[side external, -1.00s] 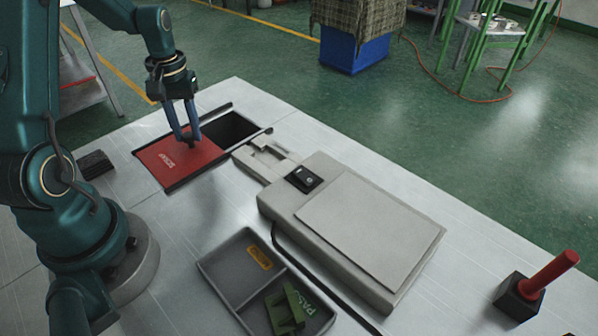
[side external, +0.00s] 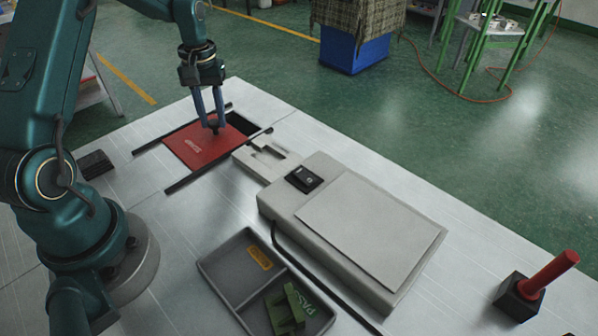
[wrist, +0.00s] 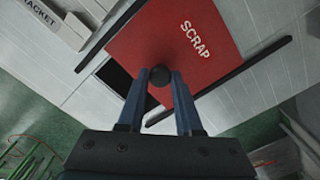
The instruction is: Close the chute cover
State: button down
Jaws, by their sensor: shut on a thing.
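The chute cover (side external: 195,149) is a flat red plate lettered SCRAP, lying between two dark rails on the table. It also shows in the wrist view (wrist: 180,42). A dark chute opening (side external: 240,124) shows as a narrow strip beyond the cover's right edge, and beside the cover in the wrist view (wrist: 117,76). My gripper (side external: 215,127) is shut on the cover's dark round knob (wrist: 160,76), with one blue finger on each side of it. The fingers partly hide the opening.
A grey machine (side external: 350,225) with a black switch (side external: 304,179) stands to the right of the chute. A two-compartment grey tray (side external: 222,262) holds an orange tag and a green part in front. Bare table lies between.

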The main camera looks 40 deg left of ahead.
jog(key=w, duration=0.6)
jog(key=shift+w, duration=0.3)
jog(key=c, duration=0.6)
grip_release()
notch_tip(320, 180, up, 5)
jog(key=shift+r, duration=0.1)
